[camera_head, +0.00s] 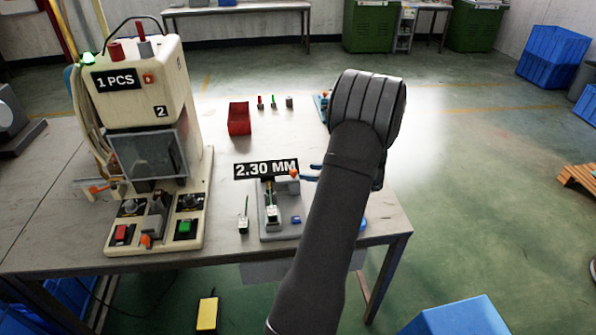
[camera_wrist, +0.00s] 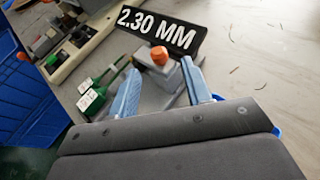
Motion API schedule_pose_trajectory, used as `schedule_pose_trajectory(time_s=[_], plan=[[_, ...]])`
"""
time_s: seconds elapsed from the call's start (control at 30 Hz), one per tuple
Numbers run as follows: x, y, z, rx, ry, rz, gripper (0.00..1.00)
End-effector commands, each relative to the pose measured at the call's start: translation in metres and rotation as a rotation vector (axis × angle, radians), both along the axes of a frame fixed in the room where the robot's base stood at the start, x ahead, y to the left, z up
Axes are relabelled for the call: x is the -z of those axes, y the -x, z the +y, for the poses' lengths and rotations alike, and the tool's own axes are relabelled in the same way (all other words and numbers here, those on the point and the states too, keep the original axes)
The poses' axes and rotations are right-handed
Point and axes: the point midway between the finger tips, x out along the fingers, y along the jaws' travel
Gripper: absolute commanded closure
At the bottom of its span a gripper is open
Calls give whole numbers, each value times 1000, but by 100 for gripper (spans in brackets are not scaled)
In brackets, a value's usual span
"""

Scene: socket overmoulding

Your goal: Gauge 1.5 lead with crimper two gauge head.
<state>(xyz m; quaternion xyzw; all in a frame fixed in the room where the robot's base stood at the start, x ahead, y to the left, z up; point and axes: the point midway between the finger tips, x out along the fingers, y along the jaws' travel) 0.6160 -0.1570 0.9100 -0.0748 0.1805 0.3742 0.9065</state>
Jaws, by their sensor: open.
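The gauge (camera_head: 282,230) stands on the bench with a "2.30 MM" display (camera_head: 266,170) behind it and an orange knob (camera_head: 294,173) at its upper right. One lead with a white end (camera_head: 272,213) and green wire sits at the gauge. Another green lead with a white end (camera_head: 243,226) lies just left of it. Both leads show in the wrist view (camera_wrist: 91,98). My gripper (camera_wrist: 160,66) is open, its two blue fingers either side of the orange knob (camera_wrist: 160,56) in the picture; contact cannot be told. My arm hides most of the gripper in the head view.
A cream press (camera_head: 145,75) marked "2" and "1 PCS" stands on the left of the bench (camera_head: 60,225). A red bin (camera_head: 239,118) and several small coloured items (camera_head: 273,101) sit at the back. A small blue piece (camera_head: 296,219) lies right of the lead at the gauge.

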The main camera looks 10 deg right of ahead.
Motion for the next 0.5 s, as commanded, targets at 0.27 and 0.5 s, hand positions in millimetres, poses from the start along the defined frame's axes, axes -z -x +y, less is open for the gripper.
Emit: schedule_pose_trajectory(time_s=[0.27,0.5], plan=[[-24,39,-41,3,1,-2,55],[-31,53,-54,1,1,-1,55]])
